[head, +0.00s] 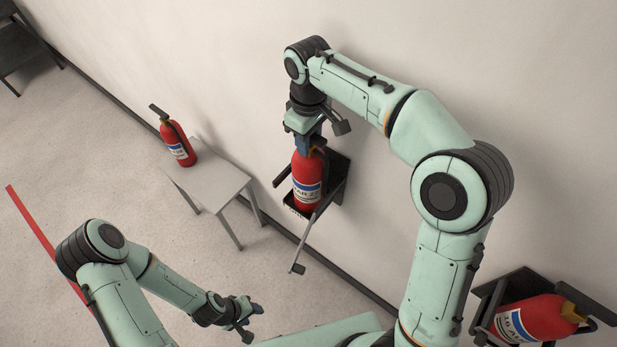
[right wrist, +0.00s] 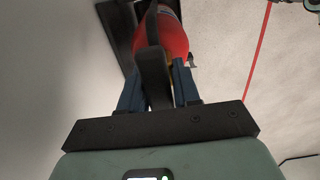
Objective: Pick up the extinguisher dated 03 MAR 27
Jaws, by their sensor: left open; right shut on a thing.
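A red extinguisher (head: 308,170) stands upright at a black wall bracket (head: 337,178) in the middle of the head view. Its white and blue label shows part of a date, with "AR 2" legible; the rest is hard to read. My right gripper (head: 311,143) comes from above and is shut on the top of this extinguisher. In the right wrist view, the blue fingers (right wrist: 157,90) close around its black handle, with the red body (right wrist: 173,38) beyond. My left gripper (head: 246,318) is open and empty, low in the head view, apart from any extinguisher.
Another red extinguisher (head: 176,142) stands on a small grey table (head: 213,188) at left. A red line (head: 35,222) crosses the floor. The wall runs behind the brackets.

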